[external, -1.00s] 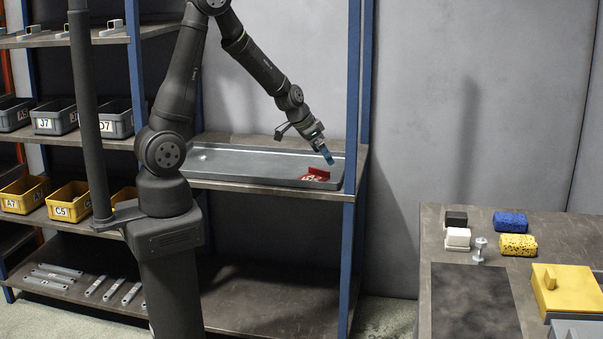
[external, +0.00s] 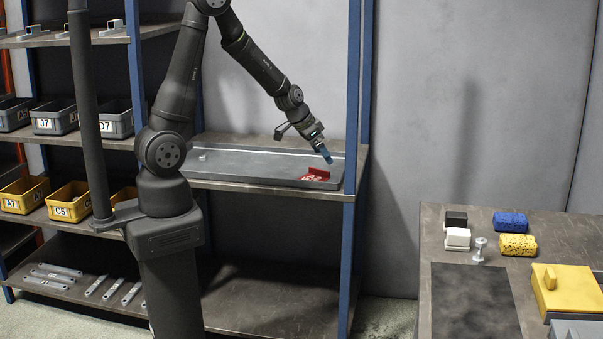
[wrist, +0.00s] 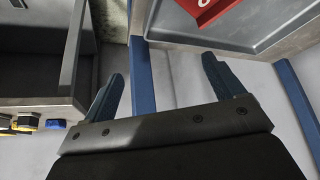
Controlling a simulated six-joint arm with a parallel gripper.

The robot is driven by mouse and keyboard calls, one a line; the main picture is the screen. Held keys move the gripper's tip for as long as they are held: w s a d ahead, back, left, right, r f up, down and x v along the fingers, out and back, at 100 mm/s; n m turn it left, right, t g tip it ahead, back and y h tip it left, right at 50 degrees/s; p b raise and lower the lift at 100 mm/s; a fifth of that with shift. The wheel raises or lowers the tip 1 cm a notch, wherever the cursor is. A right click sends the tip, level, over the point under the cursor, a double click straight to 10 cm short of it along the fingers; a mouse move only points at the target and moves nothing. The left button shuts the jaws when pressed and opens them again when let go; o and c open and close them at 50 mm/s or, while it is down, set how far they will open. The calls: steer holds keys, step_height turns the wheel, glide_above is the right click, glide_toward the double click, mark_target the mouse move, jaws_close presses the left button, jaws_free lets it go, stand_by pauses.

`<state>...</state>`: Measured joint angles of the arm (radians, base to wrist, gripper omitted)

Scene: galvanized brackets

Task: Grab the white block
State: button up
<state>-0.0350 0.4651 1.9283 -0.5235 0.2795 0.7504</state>
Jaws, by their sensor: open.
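The white block (external: 457,238) sits on the table at the right in the external view, just in front of a black block (external: 456,219). My gripper (external: 328,157) is far to its left, above the right end of the grey tray on the shelf. In the wrist view my gripper (wrist: 160,92) shows its two blue fingers spread apart with nothing between them. I cannot make out the white block in the wrist view.
A blue sponge (external: 510,224), a yellow sponge (external: 517,246) and a metal bolt-like piece (external: 479,249) stand near the block. A yellow box (external: 568,290) is at the table's right. A red item (external: 317,174) lies in the grey tray (external: 240,167). A blue shelf post (external: 354,120) stands beside my gripper.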

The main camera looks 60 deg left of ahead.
steer(key=c, duration=0.4)
step_height(320, 180, up, 13)
steer(key=m+g+h, duration=0.2)
steer(key=m+g, duration=0.1)
steer(key=m, duration=0.3)
glide_above(453, 231)
steer(key=s+a, duration=0.4)
steer(key=x, duration=1.7)
steer(key=shift+w+a+f, duration=0.15)
steer(key=shift+a, duration=0.2)
